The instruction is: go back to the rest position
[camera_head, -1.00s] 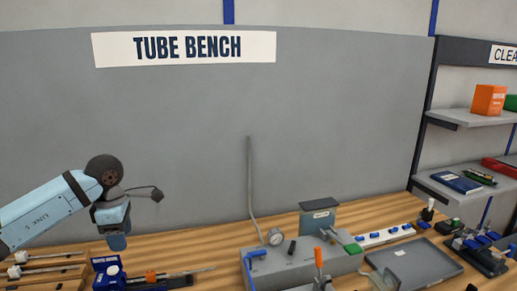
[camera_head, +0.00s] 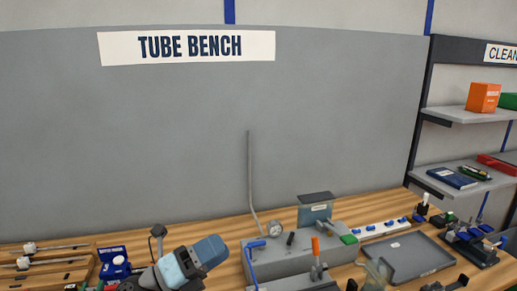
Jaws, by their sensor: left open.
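My left gripper (camera_head: 212,249) shows low in the head view, left of the grey bench unit. Its blue end points up and to the right, and it is open with nothing seen in it. The dark wrist joint and light blue link behind it are partly cut off by the bottom edge.
A grey unit with a gauge (camera_head: 274,229) and a thin upright pipe (camera_head: 249,175) stands right of my gripper. A blue fixture (camera_head: 115,264) and a wooden rack (camera_head: 45,263) lie to the left. A grey tray (camera_head: 405,262) and shelves (camera_head: 470,116) are at the right.

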